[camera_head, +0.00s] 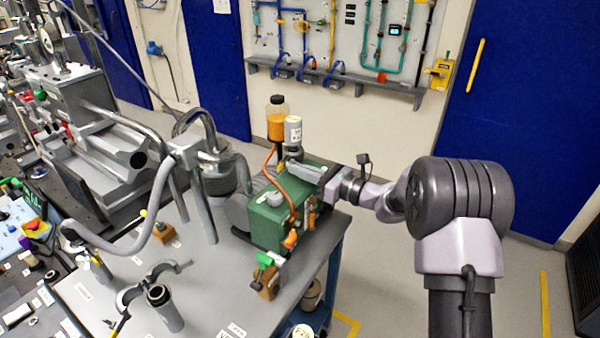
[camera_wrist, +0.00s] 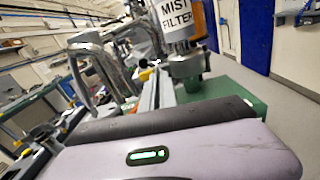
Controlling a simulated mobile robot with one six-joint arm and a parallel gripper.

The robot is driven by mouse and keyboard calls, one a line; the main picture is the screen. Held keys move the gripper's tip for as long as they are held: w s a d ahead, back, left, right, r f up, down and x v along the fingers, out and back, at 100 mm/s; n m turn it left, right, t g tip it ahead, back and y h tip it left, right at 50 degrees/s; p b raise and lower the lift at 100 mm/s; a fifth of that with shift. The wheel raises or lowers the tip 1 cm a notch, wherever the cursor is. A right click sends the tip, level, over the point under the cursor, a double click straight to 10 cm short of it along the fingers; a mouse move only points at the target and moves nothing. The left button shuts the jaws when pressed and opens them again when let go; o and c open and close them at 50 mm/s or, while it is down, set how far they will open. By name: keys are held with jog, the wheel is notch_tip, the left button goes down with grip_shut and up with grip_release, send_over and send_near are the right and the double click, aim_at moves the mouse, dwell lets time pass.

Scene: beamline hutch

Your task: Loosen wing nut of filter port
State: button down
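The white mist filter canister (camera_head: 293,133) stands upright over the green pump (camera_head: 268,217); its label reads "MIST FILTER" in the wrist view (camera_wrist: 173,28). A metal flange or port (camera_wrist: 186,68) sits just under the canister.
An orange bottle (camera_head: 277,121) stands close behind the canister, and an orange hose (camera_head: 271,162) runs down the pump. A bent metal hose (camera_head: 160,195) and pipes stand to the left. A green-handled valve (camera_head: 266,272) is on the table (camera_head: 215,285) in front. Open floor lies to the right.

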dwell(0.4)
jog(key=c, duration=1.6)
grip_release()
jog(key=shift+c, duration=0.2)
jog(key=shift+r+m+p, duration=0.35)
jog(key=shift+m+p, duration=0.55)
jog(key=shift+p, duration=0.25)
jog(key=m+p, duration=0.2)
jog(key=shift+s+r+m, duration=0.1)
jog(key=shift+r+m, duration=0.05)
jog(key=shift+m, duration=0.25)
jog(key=m+p, duration=0.1)
jog(key=m, duration=0.1)
jog(key=shift+a+m+p, duration=0.1)
jog(key=shift+m+p, duration=0.3)
jog(key=shift+s+d+f+m, duration=0.2)
jog(key=shift+d+m, duration=0.25)
jog(key=shift+m, duration=0.45)
jog(key=p+v, duration=0.3)
jog(key=v, duration=1.4)
jog(key=s+a+r+g+b, duration=0.1)
jog(key=s+a+r+g, duration=0.2)
jog(key=s+a, duration=0.3)
jog(key=s+a+r+g+h+b, duration=0.1)
jog(key=s+a, duration=0.6)
jog(key=s, duration=0.7)
notch_tip(320, 180, up, 2)
jog(key=shift+s+g+b, duration=0.3)
jog(key=shift+g+b, duration=0.35)
jog(key=shift+g, duration=0.55)
